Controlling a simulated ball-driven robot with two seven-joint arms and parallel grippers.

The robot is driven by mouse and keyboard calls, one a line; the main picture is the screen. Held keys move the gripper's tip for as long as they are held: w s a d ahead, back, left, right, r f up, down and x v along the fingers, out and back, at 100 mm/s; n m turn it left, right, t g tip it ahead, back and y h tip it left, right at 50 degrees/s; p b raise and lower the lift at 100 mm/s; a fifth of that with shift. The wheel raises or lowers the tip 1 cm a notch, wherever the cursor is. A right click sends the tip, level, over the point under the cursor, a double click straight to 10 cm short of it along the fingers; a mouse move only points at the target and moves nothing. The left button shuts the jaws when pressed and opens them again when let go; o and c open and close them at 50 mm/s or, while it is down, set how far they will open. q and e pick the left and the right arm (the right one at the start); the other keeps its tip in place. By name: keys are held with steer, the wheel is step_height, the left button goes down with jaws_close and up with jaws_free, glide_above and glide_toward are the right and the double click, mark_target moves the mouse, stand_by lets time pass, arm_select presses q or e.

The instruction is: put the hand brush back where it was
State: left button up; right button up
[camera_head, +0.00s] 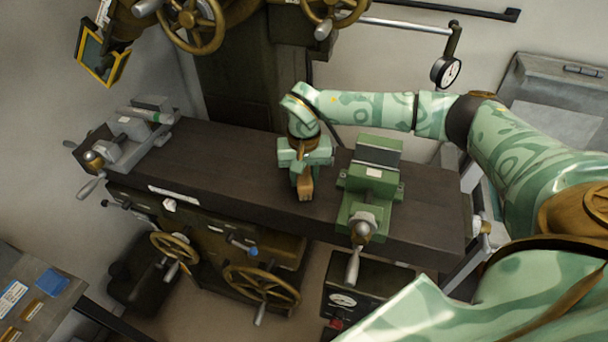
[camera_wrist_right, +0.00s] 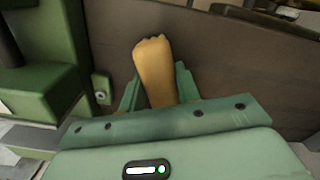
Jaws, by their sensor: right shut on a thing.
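The hand brush (camera_head: 305,188) shows as a tan wooden handle below my right gripper (camera_head: 303,172), over the dark machine table left of the green vise. My right gripper is shut on it. In the right wrist view the rounded handle end of the hand brush (camera_wrist_right: 154,65) sticks out between the two green fingers. The rest of the brush is hidden by the gripper, and I cannot tell whether it touches the table. My left gripper is not in view.
The green vise (camera_head: 371,190) stands close right of my gripper and fills the left of the wrist view. A grey vise-like fixture (camera_head: 128,146) sits at the table's left end. The dark table (camera_head: 225,160) is clear between them. A dial gauge (camera_head: 446,71) hangs behind.

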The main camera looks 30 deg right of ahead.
steer(key=shift+f, duration=0.4)
steer(key=shift+f, duration=0.1)
steer(key=o, duration=1)
step_height(320, 180, up, 12)
steer(key=b, duration=0.1)
